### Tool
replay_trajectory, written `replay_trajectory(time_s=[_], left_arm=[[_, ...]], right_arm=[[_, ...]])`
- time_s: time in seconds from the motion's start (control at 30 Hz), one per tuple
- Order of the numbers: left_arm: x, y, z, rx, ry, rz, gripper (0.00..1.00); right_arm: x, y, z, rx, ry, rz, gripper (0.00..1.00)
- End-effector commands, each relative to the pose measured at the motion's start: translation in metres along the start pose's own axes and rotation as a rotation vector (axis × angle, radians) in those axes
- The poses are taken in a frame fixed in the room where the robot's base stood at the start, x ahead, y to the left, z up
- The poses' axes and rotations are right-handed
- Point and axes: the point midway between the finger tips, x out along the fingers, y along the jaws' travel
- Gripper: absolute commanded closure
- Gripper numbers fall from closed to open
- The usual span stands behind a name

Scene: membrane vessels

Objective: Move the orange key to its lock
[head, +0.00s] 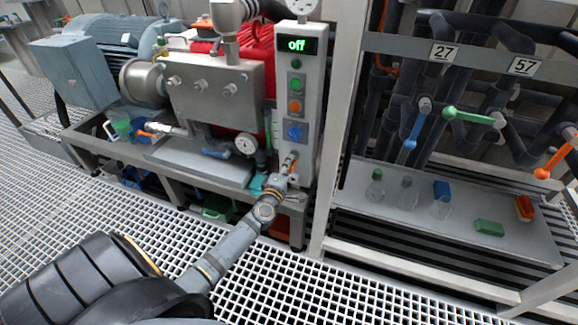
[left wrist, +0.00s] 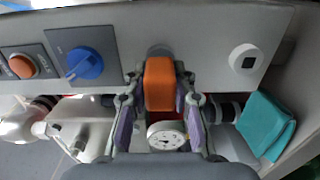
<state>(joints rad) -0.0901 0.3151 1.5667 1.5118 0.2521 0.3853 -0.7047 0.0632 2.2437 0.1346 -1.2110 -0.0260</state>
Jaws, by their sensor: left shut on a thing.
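The orange key (left wrist: 160,84) is between the fingers of my left gripper (left wrist: 158,105) in the left wrist view, with its far end up against the grey control panel (left wrist: 205,35). A round grey fitting (left wrist: 160,49) shows just behind that end; I cannot tell whether the key touches or enters it. A white fitting with a dark square opening (left wrist: 243,57) sits on the panel to the right. In the head view my left gripper (head: 284,178) is shut on the key (head: 289,162) at the panel's lower end, below the blue knob (head: 294,133). My right gripper is not in view.
The panel carries a display reading "off" (head: 296,45) and an orange button (head: 295,106). Right of a post, a shelf (head: 385,215) holds bottles and small blocks below valve handles.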

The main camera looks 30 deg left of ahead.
Motion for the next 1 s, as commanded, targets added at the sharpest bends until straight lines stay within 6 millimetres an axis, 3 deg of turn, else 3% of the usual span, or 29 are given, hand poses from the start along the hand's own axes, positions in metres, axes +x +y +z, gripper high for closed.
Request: replay_trajectory(time_s=[0.5,0.53,0.7,1.0], left_arm=[[0.0107,0.0002,0.0001,-0.001,0.000,0.001,1.00],[0.0103,0.0001,0.0000,0.000,0.000,0.000,0.71],[0.0101,0.0000,0.0000,0.000,0.000,0.000,0.48],[0.0089,-0.0007,-0.0001,0.000,0.000,-0.001,0.48]], right_arm=[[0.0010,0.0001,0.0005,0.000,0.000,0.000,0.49],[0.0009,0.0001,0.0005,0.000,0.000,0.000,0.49],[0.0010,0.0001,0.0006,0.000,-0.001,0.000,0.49],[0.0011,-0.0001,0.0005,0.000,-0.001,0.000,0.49]])
